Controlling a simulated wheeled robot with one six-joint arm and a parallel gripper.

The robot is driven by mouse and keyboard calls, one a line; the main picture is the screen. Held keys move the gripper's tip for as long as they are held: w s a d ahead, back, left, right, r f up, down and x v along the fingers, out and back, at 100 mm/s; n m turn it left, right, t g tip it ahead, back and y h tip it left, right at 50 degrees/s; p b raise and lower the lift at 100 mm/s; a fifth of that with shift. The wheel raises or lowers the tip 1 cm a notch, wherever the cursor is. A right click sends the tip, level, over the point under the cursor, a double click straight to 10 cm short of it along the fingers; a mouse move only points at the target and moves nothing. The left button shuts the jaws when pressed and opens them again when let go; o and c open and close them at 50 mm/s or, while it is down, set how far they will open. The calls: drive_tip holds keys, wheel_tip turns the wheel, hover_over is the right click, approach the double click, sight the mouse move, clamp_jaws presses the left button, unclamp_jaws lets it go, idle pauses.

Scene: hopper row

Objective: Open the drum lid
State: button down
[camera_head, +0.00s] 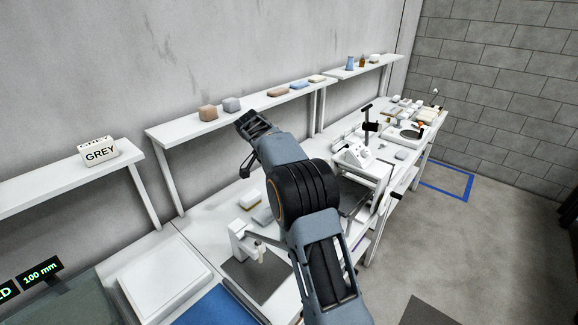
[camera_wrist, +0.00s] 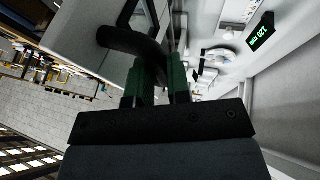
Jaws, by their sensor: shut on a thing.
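In the wrist view my gripper (camera_wrist: 156,78) has its two green fingers closed around a dark curved handle (camera_wrist: 122,38). The handle runs from between the fingers to the left, against a pale grey panel (camera_wrist: 88,58) with a dark opening at its top. I cannot tell whether this panel is the drum lid itself, and the rest of the body is cut off. In the head view my arm reaches up from the bottom over the bench, and I cannot make out the fingertips there. No drum lid can be picked out for sure in that view.
A white bench (camera_head: 190,236) runs along the wall with a white machine (camera_head: 356,157) on it to the right of my arm. A lit sign (camera_wrist: 262,36) shows in the wrist view. Open floor (camera_head: 450,235) lies right.

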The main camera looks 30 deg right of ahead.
drive_tip(key=shift+w+a+f+n+g+h+p, duration=0.15)
drive_tip(key=shift+w+a+f+g+h+p, duration=0.15)
drive_tip(key=shift+w+f+g, duration=0.25)
drive_tip(key=shift+w+a+f+n+g+h+p, duration=0.2)
drive_tip(key=shift+w+a+f+g+p, duration=0.1)
drive_tip(key=shift+w+f+g, duration=0.25)
drive_tip(key=shift+r, duration=0.1)
drive_tip(key=c, duration=1.1)
unclamp_jaws()
drive_tip(key=shift+w+r, duration=0.15)
drive_tip(key=shift+r, duration=0.1)
drive_tip(key=shift+v, duration=3.7)
